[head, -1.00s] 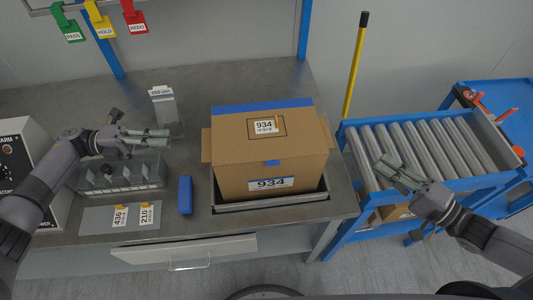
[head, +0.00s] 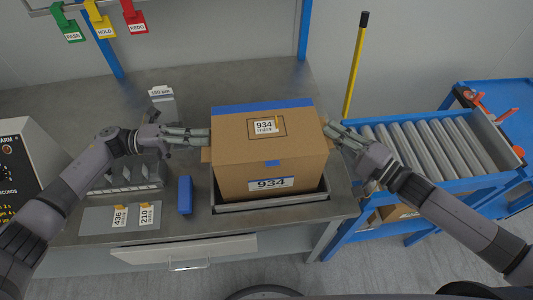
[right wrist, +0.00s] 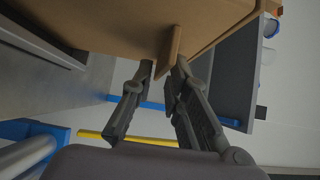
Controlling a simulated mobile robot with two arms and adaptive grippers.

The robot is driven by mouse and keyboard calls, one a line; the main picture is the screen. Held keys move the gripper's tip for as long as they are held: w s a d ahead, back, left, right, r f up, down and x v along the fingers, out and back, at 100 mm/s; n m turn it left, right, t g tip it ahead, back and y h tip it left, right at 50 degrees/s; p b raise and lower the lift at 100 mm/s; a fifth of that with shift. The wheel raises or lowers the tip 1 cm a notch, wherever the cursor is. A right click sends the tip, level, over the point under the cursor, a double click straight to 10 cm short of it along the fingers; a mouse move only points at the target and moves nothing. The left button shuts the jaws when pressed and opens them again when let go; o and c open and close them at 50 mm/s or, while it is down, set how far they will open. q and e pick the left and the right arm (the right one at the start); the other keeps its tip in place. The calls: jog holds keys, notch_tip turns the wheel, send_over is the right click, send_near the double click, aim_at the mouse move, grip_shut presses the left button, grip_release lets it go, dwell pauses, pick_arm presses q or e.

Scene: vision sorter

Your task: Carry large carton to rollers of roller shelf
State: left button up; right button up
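The large carton (head: 235,170), brown with blue tape and 934 labels, sits upright on a grey tray (head: 270,202) on the bench. A small side tab (head: 206,155) sticks out on its left. My left gripper (head: 207,136) is at that left side; its finger gap is not clear. My right gripper (head: 328,126) is at the carton's right side. In the right wrist view, the right fingers (right wrist: 163,68) stand apart on either side of a carton tab (right wrist: 169,52), with a gap on one side. The roller shelf has bare grey rollers (head: 430,148) in a blue frame.
A blue block (head: 185,194), a card plate (head: 95,219) and a grey slotted rack (head: 125,180) lie left of the carton. A yellow pole (head: 355,75) stands behind the shelf. A blue cart (head: 510,95) stands at the far right.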

pick_arm(q)
jog(key=shift+d, duration=0.2)
pick_arm(e)
jog(key=shift+w+a, duration=0.2)
jog(key=shift+w, duration=0.05)
pick_arm(q)
grip_shut()
pick_arm(e)
grip_shut()
pick_arm(q)
jog(key=shift+r, duration=0.1)
pick_arm(e)
jog(key=shift+r, duration=0.1)
